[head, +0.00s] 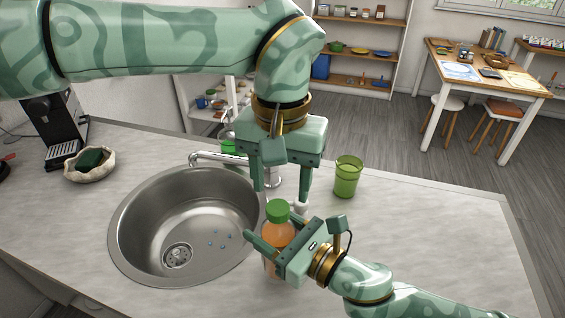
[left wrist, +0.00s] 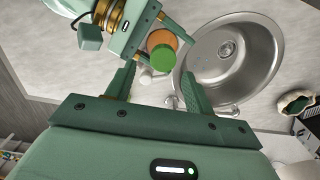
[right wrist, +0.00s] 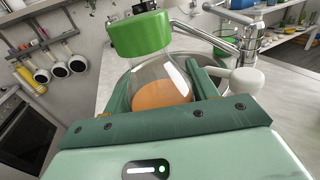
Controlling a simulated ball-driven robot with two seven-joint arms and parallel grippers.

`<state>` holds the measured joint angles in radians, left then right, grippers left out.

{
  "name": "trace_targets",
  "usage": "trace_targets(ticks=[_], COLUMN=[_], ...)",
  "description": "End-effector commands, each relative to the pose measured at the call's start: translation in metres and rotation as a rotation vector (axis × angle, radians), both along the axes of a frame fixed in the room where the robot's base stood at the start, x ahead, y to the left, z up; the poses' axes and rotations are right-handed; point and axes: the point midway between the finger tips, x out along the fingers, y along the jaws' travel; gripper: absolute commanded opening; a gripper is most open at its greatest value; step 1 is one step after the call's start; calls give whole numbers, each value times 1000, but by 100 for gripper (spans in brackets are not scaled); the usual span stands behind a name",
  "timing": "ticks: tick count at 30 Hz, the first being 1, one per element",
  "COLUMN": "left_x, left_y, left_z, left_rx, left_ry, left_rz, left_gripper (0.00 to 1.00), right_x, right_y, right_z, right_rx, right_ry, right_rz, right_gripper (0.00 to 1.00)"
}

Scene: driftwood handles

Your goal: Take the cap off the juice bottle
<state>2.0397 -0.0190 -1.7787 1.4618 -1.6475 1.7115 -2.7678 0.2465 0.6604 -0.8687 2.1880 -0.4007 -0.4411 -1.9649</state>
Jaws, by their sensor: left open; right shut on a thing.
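The juice bottle (head: 279,238) stands upright on the counter beside the sink's right rim, with orange juice inside. Its green cap (head: 277,210) is on top; the cap also shows in the left wrist view (left wrist: 162,58) and the right wrist view (right wrist: 140,34). My right gripper (head: 268,243) is shut on the bottle's body below the cap. My left gripper (head: 281,190) is open, pointing down above and slightly behind the cap, with nothing between its fingers. In the left wrist view the cap lies beyond the fingertips, apart from them.
The round steel sink (head: 130,215) is just left of the bottle, with a faucet (head: 215,157) behind it. A green cup (head: 347,176) stands to the right at the back. The counter on the right is clear.

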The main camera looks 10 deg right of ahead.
Motion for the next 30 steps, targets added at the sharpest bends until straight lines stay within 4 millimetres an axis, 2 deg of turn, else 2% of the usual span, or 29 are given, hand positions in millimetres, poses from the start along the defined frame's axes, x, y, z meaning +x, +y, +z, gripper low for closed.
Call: trace_targets(ticks=[3, 9, 18, 19, 21, 24, 30], left_x=[-1, 0, 0, 0, 0, -1, -2], left_y=[0, 0, 0, 0, 0, -1, -3], left_z=[-21, -43, -48, -48, -47, -47, -47], left_rx=[-1, -4, -5, -5, -5, -7, -9], left_ry=[4, 2, 2, 2, 2, 3, 4], left_rz=[0, 3, 4, 4, 4, 2, 7], left_gripper=[53, 53, 53, 50, 31, 8, 7], right_x=[0, 0, 0, 0, 0, 0, 0], right_y=[0, 0, 0, 0, 0, 0, 1], right_z=[2, 2, 2, 2, 2, 2, 2], right_rx=[2, 3, 2, 2, 2, 3, 3], right_ry=[-4, -3, -4, -4, -4, -3, -4], right_rz=[1, 1, 1, 1, 1, 1, 3], right_gripper=[12, 12, 12, 12, 12, 12, 12])
